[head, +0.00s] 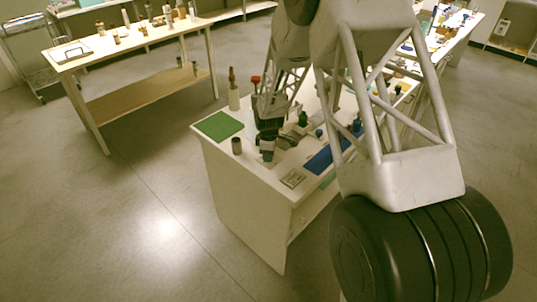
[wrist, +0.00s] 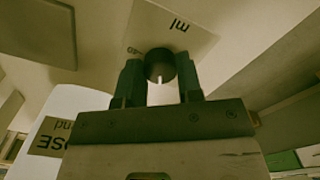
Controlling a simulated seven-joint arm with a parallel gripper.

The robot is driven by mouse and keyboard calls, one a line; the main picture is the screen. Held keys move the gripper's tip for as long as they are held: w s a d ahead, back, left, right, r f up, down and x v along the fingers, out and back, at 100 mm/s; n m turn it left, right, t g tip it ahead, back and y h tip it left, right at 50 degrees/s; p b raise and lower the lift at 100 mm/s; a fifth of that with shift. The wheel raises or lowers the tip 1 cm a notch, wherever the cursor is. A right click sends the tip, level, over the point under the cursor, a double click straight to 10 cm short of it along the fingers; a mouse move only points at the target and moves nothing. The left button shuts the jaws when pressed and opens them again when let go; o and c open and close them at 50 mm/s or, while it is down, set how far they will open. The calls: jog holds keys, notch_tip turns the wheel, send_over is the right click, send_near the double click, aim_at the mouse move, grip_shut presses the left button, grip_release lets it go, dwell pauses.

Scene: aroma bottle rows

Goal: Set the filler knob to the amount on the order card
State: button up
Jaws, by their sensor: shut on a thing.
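The filler knob (wrist: 160,66) is a dark round knob with a pale pointer line. It sits in front of a plate (wrist: 185,30) marked "ml", seen upside down in the wrist view. My gripper (wrist: 159,72) has a finger on each side of the knob and is shut on it. A number on the plate is partly hidden beside the left finger. In the head view my gripper (head: 268,148) is low over the white bench, and the knob cannot be made out there. A small card (head: 293,178) with unreadable marks lies near the bench's front edge.
The white bench (head: 235,185) bears a green mat (head: 219,125), a dark cup (head: 237,146), a tall bottle (head: 233,95), a green bottle (head: 303,118) and a blue mat (head: 322,160).

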jog(key=shift+r+n, duration=0.1)
jog(key=shift+n, duration=0.4)
jog(key=o, duration=0.9)
jog(key=shift+r, duration=3.85)
jog(key=shift+r, duration=0.1)
